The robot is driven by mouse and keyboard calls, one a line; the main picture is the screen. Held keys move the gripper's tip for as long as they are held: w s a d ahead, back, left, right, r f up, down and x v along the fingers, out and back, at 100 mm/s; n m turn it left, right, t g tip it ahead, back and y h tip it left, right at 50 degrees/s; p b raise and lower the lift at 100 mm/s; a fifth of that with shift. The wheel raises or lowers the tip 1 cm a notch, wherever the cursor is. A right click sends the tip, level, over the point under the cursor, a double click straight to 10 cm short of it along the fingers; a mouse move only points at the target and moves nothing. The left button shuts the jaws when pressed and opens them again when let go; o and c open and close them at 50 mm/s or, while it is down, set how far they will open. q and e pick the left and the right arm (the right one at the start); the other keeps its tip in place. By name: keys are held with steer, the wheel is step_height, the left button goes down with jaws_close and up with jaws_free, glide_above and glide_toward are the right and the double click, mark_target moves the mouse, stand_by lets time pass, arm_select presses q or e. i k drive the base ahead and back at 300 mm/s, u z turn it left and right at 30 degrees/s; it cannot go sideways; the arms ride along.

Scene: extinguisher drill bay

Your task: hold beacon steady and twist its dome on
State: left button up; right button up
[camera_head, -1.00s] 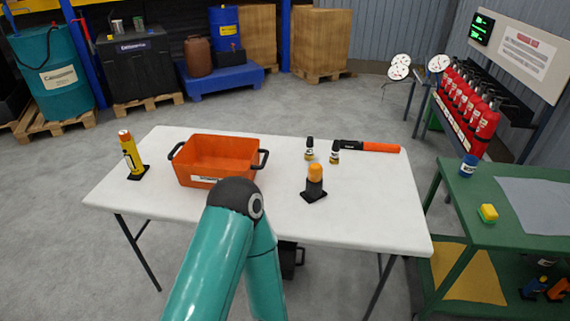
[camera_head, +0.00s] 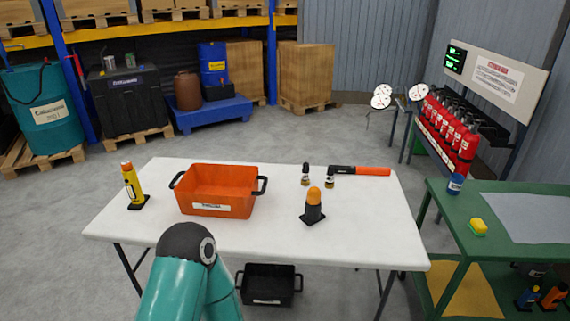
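A beacon (camera_head: 313,211) with a black square base and an orange dome (camera_head: 314,195) stands upright on the white table (camera_head: 270,238), right of the middle. The dome sits on top of the black body; I cannot tell whether it is fastened. One of my arms shows at the bottom left of the middle, its dark joint in front of the table's near edge. Neither gripper is in view. Nothing touches the beacon.
An orange bin (camera_head: 217,190) and a yellow torch-like item (camera_head: 132,187) stand on the table's left. A black crate (camera_head: 269,285) is under the table. A green bench (camera_head: 465,225) stands right.

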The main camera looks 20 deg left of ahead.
mark_target(314, 194)
steer(key=u, duration=0.3)
steer(key=i, duration=0.8)
steer(key=u, duration=0.35)
